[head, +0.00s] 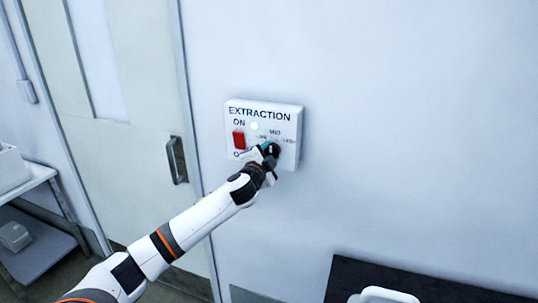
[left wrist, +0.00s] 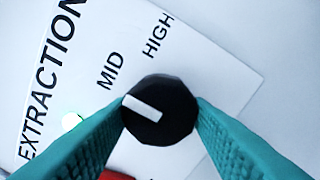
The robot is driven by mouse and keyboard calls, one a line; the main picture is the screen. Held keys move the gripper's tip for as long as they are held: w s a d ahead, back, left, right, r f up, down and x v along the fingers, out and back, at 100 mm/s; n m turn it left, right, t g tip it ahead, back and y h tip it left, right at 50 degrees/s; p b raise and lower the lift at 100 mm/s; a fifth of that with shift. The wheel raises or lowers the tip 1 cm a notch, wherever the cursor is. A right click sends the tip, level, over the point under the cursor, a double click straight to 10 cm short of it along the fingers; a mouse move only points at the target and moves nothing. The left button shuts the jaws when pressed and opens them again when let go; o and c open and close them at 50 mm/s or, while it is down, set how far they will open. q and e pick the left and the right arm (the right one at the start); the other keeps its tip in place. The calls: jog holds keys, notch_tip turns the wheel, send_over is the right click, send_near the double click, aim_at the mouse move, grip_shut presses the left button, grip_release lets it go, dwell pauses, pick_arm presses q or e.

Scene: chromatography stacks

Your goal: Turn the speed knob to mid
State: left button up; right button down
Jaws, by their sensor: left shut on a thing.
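The black speed knob (head: 274,149) is on the white extraction panel (head: 290,112) on the wall. In the left wrist view the knob (left wrist: 170,127) has a white pointer bar, and the MID and HIGH labels show beside it. The bar points toward the panel's top, roughly toward MID; I cannot tell if it lines up exactly. My left gripper (head: 268,150) is at the panel, its teal fingers (left wrist: 160,118) shut on the knob from both sides. The LOW label is partly hidden in the head view. My right gripper is not in view.
A red ON/OFF switch (head: 239,140) and a pale lit lamp (head: 254,126) sit left of the knob. A door with a handle (head: 177,160) is to the left, with a shelf cart (head: 35,180) beyond. A dark surface (head: 345,285) lies lower right. The wall right of the panel is bare.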

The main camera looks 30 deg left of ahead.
pick_arm(q)
jog(key=o, duration=1)
jog(key=shift+s+d+f, duration=0.1)
jog(key=shift+s+f, duration=0.05)
jog(key=shift+s, duration=0.4)
jog(key=b+v, duration=0.3)
jog(key=v, duration=0.8)
